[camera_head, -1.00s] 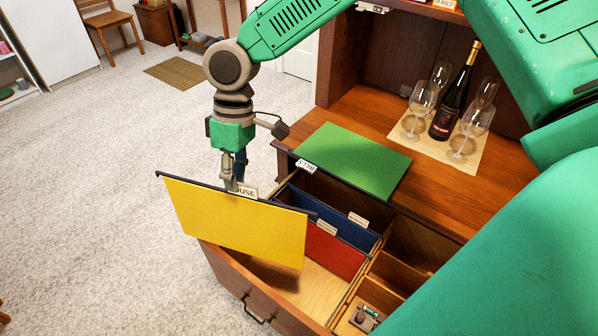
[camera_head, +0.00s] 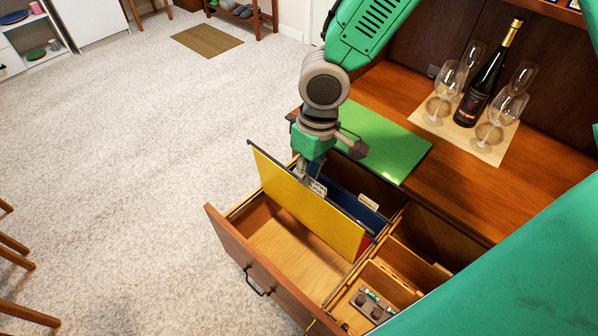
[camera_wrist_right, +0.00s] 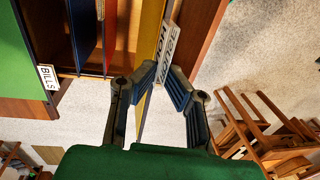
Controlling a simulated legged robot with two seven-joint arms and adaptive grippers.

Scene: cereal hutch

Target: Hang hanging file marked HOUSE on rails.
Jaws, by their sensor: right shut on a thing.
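My right gripper (camera_head: 303,178) is shut on the top edge of the yellow hanging file (camera_head: 312,212), beside its white tab. In the right wrist view the tab reads HOUSE (camera_wrist_right: 158,48), and the fingers (camera_wrist_right: 164,78) pinch around the file's edge. The file hangs upright, slightly tilted, over the open drawer (camera_head: 232,250), in front of a blue file (camera_head: 372,214) and a mostly hidden red file (camera_head: 366,242). A rail (camera_head: 364,262) runs along the drawer's right side. Whether the file's ends touch the rails cannot be told. My left gripper is not in view.
A green file (camera_head: 385,148), tabbed BILLS (camera_wrist_right: 48,77), lies on the wooden counter (camera_head: 440,180). A bottle (camera_head: 487,80) and several glasses stand on a mat behind. Small compartments (camera_head: 405,265) fill the drawer's right. The drawer's front part is empty.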

